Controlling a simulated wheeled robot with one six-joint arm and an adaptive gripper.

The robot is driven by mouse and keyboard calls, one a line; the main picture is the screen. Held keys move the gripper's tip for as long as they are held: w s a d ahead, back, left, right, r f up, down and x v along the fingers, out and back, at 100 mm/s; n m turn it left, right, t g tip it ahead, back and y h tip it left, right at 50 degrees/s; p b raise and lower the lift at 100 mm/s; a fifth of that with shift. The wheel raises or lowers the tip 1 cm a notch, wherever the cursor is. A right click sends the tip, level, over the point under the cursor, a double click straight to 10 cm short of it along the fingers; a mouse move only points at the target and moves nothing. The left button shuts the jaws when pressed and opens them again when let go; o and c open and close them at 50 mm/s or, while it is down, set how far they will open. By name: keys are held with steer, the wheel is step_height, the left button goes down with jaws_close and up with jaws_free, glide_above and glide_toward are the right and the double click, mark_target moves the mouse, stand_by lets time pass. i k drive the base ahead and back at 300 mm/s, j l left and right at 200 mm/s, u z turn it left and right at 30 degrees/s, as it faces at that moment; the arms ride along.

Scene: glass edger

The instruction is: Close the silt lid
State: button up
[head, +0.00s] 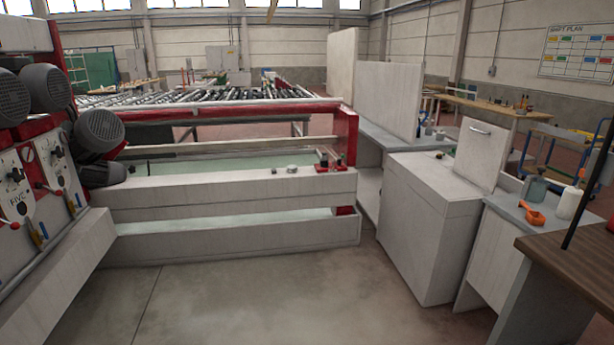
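The lid (482,154) looks like a pale grey panel with a bar handle (480,131) near its top edge. It stands raised, close to upright, at the right back of a pale grey cabinet-like box (425,228). I take this panel to be the silt lid; no label on it can be read. The box's opening cannot be made out from here. A small dark and yellowish item (439,155) shows on the box top, left of the lid. My gripper is not in view.
Right of the box, a side bench (503,212) holds an orange scoop-like item (532,214), a grey bottle (535,189) and a white bottle (568,203). A brown tabletop (580,255) is at the right edge. The edger (35,190) stands left. Floor (270,290) in front is clear.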

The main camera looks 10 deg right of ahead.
mark_target(482, 147)
steer(key=i+z, duration=0.15)
steer(key=i, duration=0.4)
steer(key=i+j+z, duration=0.2)
steer(key=i, duration=0.35)
steer(key=i+j+z, duration=0.15)
steer(key=i, duration=0.45)
steer(key=i+j+z, duration=0.1)
steer(key=i+z, duration=0.4)
steer(key=i+j+z, duration=0.3)
steer(key=i+z, duration=0.2)
